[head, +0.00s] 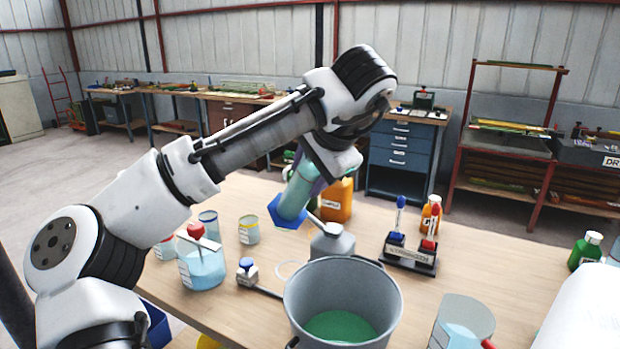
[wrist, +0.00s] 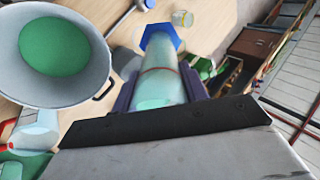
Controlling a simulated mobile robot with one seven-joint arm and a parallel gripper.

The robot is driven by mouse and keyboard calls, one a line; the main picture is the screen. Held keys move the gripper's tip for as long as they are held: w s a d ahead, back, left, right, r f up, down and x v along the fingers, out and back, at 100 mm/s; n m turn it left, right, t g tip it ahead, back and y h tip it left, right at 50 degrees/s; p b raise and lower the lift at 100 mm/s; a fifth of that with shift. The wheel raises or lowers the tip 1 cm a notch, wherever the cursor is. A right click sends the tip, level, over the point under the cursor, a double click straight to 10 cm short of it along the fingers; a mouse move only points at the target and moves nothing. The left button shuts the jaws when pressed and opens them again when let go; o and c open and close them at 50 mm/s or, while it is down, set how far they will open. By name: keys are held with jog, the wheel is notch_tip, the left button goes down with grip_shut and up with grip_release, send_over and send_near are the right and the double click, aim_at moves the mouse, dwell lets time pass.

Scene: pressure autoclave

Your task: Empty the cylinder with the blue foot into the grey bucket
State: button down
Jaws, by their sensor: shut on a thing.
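The cylinder (head: 297,194) with the blue foot (head: 287,214) is in my gripper (head: 312,180), tilted, with its foot low and toward the left. It also shows in the wrist view (wrist: 160,82), where the purple fingers of my gripper (wrist: 160,95) sit on either side of it. The cylinder looks pale green; I cannot tell how much liquid is in it, and its upper end is hidden. The grey bucket (head: 340,279) stands at the table's front, nearer the camera than the cylinder. Green liquid (head: 341,326) lies in its bottom. It also shows at left in the wrist view (wrist: 68,94).
A grey jug (head: 331,243) stands between cylinder and bucket. An orange container (head: 338,201) is behind the cylinder. Beakers (head: 202,266) stand at left, a rack with bottles (head: 408,258) at right, and another beaker (head: 462,325) right of the bucket.

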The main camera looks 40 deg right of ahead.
aim_at(308, 189)
jog(key=shift+w+f+t+b, duration=0.15)
jog(key=shift+f+t+b, duration=0.55)
jog(key=shift+t+b, duration=0.7)
jog(key=shift+w+f+t+h+b, duration=0.1)
jog(key=shift+f+t+h+b, duration=0.65)
jog(key=shift+b, duration=2.15)
jog(key=shift+s+f+t+b, duration=0.2)
jog(key=shift+f+t+b, duration=1.4)
jog(key=shift+b, duration=1.6)
jog(key=shift+s+f+t+b, duration=0.2)
jog(key=shift+f+t+b, duration=1.35)
jog(key=shift+b, duration=1.6)
